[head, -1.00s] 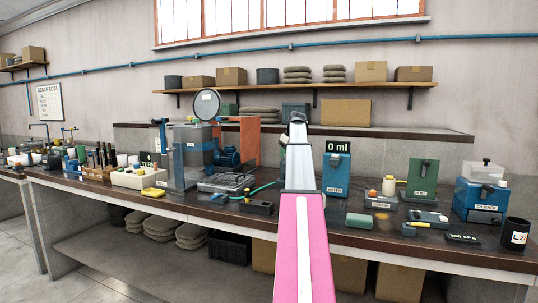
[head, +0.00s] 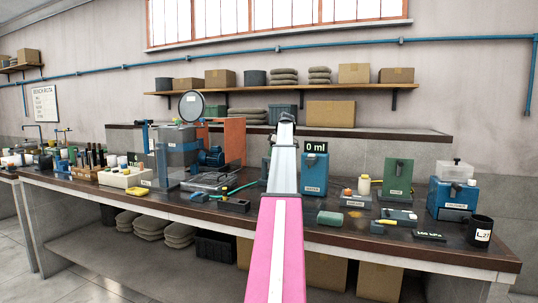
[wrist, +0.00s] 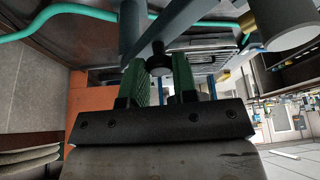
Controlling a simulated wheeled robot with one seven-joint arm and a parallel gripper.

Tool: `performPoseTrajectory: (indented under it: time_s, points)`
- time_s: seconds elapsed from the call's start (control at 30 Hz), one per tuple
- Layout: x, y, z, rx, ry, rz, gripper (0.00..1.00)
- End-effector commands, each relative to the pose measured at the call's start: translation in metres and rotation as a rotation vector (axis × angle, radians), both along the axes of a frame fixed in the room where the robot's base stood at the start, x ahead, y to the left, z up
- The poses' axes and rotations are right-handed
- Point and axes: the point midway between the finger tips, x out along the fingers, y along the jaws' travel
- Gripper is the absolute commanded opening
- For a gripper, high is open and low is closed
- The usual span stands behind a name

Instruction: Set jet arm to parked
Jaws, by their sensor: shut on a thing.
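My gripper (wrist: 160,82) shows its two green ribbed fingers in the wrist view. They are closed around a small black knob (wrist: 158,56). Beside the knob run grey-blue round bars (wrist: 180,24), which may be the jet arm; I cannot tell how they join. In the head view my white and pink arm reaches over the middle of the bench, and it hides the gripper and what it holds. A clear-walled tank machine (head: 176,150) with a blue motor (head: 211,157) stands left of my arm.
A blue box with a "0 ml" display (head: 316,147) stands just right of my arm. A teal hose (wrist: 60,12) runs near the gripper. An orange panel (head: 235,140) stands behind the motor.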

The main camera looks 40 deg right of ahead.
Motion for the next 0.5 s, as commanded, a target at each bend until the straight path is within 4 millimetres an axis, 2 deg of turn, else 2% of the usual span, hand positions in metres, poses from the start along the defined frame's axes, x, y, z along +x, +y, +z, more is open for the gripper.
performPoseTrajectory:
  time_s: [0.2, 0.5]
  points:
    - [0.001, -0.011, 0.0, -0.001, 0.002, 0.072, 0.0]
    - [0.002, -0.015, 0.0, -0.001, 0.002, 0.129, 0.0]
